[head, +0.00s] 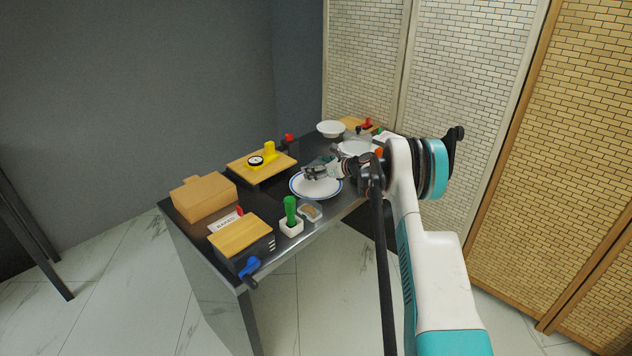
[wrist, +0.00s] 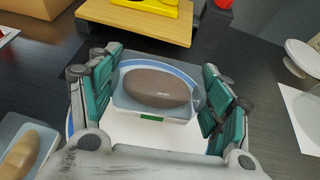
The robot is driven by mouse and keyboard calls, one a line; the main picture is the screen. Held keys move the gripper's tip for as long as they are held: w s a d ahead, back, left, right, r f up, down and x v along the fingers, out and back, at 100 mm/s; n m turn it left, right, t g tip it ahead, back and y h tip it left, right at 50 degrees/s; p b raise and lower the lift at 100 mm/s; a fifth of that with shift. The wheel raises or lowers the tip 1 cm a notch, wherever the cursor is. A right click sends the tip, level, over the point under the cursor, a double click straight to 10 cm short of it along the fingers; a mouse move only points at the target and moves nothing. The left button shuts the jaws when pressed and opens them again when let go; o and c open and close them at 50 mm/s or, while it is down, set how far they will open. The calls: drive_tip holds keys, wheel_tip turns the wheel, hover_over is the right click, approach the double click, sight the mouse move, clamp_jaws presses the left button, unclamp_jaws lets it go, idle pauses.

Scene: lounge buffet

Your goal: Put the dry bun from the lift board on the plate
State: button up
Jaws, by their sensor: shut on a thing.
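A brown oval bun (wrist: 155,88) lies in a shallow grey dish (wrist: 122,106) with a green mark on its near side. My gripper (wrist: 158,95) has its teal fingers at both sides of this dish and is shut on it. The white plate with a blue rim (wrist: 150,134) is below the dish. In the head view my gripper (head: 316,173) is over the far part of this plate (head: 314,190). Whether the dish touches the plate is hidden. A lighter tan bun (wrist: 20,155) lies in another small dish at the lower left; this dish also shows in the head view (head: 317,217).
A white bowl (head: 331,127) stands at the far end.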

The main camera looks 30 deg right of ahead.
sight(316, 186)
drive_tip(key=shift+f+b, duration=0.5)
drive_tip(key=shift+f, duration=1.75)
drive_tip(key=shift+f, duration=0.1)
drive_tip(key=shift+f, duration=0.15)
drive_tip(key=o, duration=1.1)
drive_tip(key=shift+c, duration=0.2)
drive_tip(key=shift+r, duration=0.3)
drive_tip(key=p+v, duration=0.2)
drive_tip(key=v, duration=1)
